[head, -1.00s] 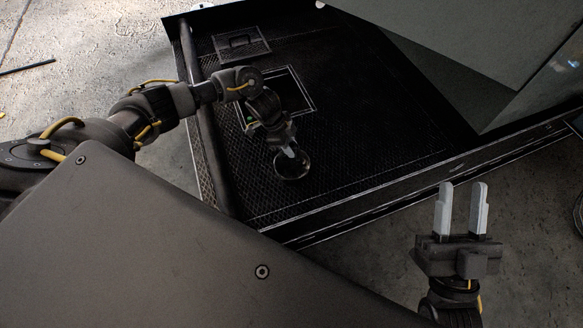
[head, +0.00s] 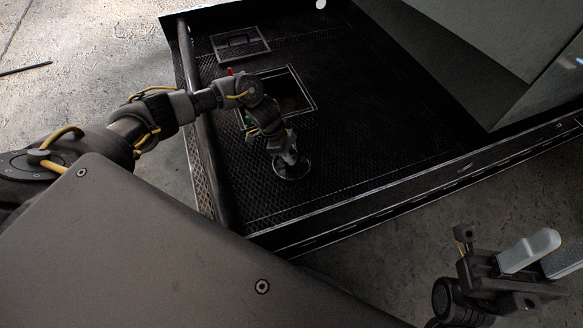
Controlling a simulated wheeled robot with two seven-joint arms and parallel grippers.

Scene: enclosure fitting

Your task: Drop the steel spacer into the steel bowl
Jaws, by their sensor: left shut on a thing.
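The steel bowl (head: 292,176) is a small, dark round dish on the black textured floor of the enclosure. My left gripper (head: 290,158) points down right over the bowl, its fingers shut. The steel spacer is too small and dark to make out between the fingers, and the wrist hides part of the bowl's far side. I cannot tell whether the fingertips are above the rim or inside it. My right gripper (head: 544,258) is at the lower right, outside the enclosure, with its two pale fingers apart and nothing between them.
A square framed opening (head: 312,97) lies just behind my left wrist, with a hatch cover (head: 241,46) beyond it. Small red (head: 229,71) and green (head: 248,119) items sit near the opening. A dark rail (head: 204,150) runs along the left edge. A large grey panel (head: 450,40) stands at right.

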